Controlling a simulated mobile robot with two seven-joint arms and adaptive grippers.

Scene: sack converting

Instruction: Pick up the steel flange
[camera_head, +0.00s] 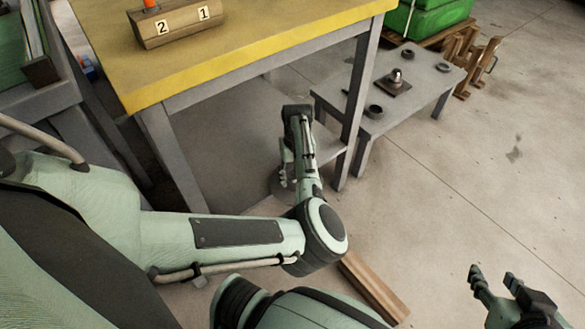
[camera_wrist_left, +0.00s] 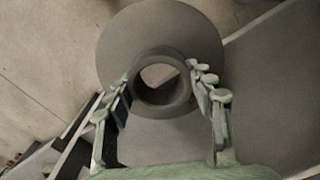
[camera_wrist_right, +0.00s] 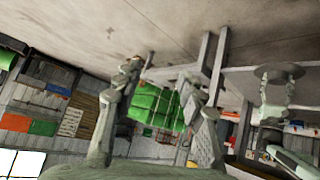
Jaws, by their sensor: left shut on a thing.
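The steel flange is a grey round disc with a raised hollow hub; it fills the upper middle of the left wrist view (camera_wrist_left: 160,40). My left gripper (camera_wrist_left: 163,85) is shut on the hub, one finger on each side. In the head view the left gripper (camera_head: 287,172) points down beside the yellow-topped table, and the flange (camera_head: 276,186) is mostly hidden behind it. The right wrist view also shows the flange (camera_wrist_right: 279,71) at the left gripper's fingers. My right gripper (camera_head: 497,285) is open and empty over the floor at the lower right; its fingers stand apart (camera_wrist_right: 163,80).
The yellow-topped table (camera_head: 240,50) with a numbered wooden block (camera_head: 175,22) stands behind the left arm. A low grey bench (camera_head: 425,75) holds several dark rings and a small part on a plate. A wooden beam (camera_head: 372,288) lies on the floor. The floor at right is clear.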

